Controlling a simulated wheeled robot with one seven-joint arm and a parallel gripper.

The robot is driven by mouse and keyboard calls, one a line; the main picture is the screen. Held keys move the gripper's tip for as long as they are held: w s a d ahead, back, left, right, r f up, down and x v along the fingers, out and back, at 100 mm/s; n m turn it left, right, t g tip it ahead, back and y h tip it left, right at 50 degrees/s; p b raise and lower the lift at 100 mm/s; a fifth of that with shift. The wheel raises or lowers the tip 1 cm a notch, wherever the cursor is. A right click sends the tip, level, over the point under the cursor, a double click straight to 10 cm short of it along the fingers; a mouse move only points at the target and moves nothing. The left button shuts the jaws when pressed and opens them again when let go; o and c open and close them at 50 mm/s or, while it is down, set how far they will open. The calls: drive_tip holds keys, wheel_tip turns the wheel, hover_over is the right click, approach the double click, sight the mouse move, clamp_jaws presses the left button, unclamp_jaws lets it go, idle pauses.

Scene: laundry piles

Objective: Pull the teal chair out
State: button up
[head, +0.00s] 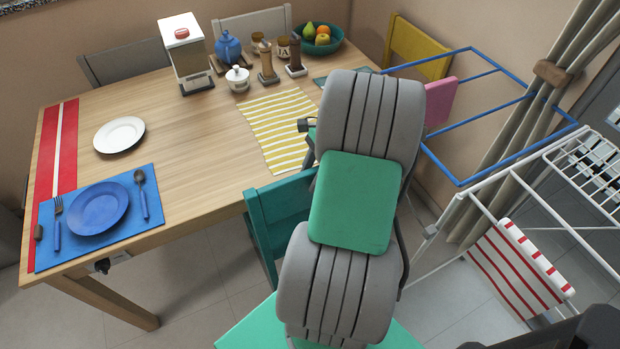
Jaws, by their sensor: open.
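The teal chair (280,212) stands at the near right side of the wooden table (190,140). Its backrest shows in the head view, partly covered by my grey and green arm. Its seat and legs are mostly hidden. My gripper (304,125) is mostly hidden behind the arm; a small dark part shows at the arm's left edge, above the chair back in the picture. It is open. I see nothing held in it, and contact with the chair cannot be told.
A blue drying rack (483,123) and a white rack (520,222) with a striped cloth (517,268) stand to the right. A yellow chair (417,47) is behind. The table holds a blue placemat (145,215), plates and jars. Some bare floor (200,275) shows left of the chair.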

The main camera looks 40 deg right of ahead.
drive_tip(key=shift+a+f, duration=0.1)
drive_tip(key=shift+f, duration=0.3)
drive_tip(key=shift+c, duration=0.2)
clamp_jaws()
idle(1.0)
